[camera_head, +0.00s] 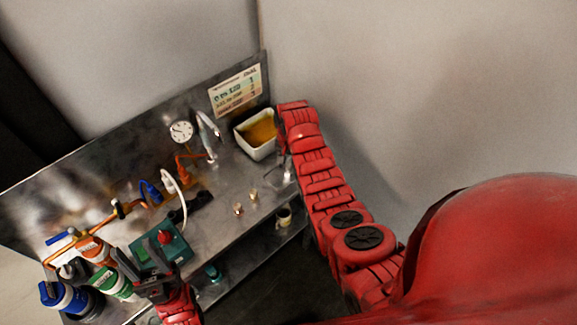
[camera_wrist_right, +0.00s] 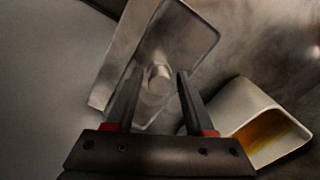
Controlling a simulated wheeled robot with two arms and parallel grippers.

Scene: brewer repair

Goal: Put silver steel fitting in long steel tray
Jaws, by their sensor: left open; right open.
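In the right wrist view, a pale silver steel fitting (camera_wrist_right: 159,76) shows between the fingertips of my right gripper (camera_wrist_right: 160,75). The fingers are apart, with a gap visible beside the fitting. Behind it is the long steel tray (camera_wrist_right: 198,24), a shallow rectangular tray with a raised rim; the fitting appears within its outline, but I cannot tell whether it rests on the tray floor. In the head view my right gripper (camera_head: 286,168) points down at the bench's right end, and fitting and tray are hardly distinguishable there. My left gripper (camera_head: 158,284) is open near the green box.
A white bin with amber contents (camera_head: 244,142) stands close to my right gripper, also in the wrist view (camera_wrist_right: 296,142). Two small fittings (camera_head: 246,202) stand mid-bench. A green box (camera_head: 165,250), bottles (camera_head: 112,284), pipes and a gauge (camera_head: 181,132) occupy the left and back.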

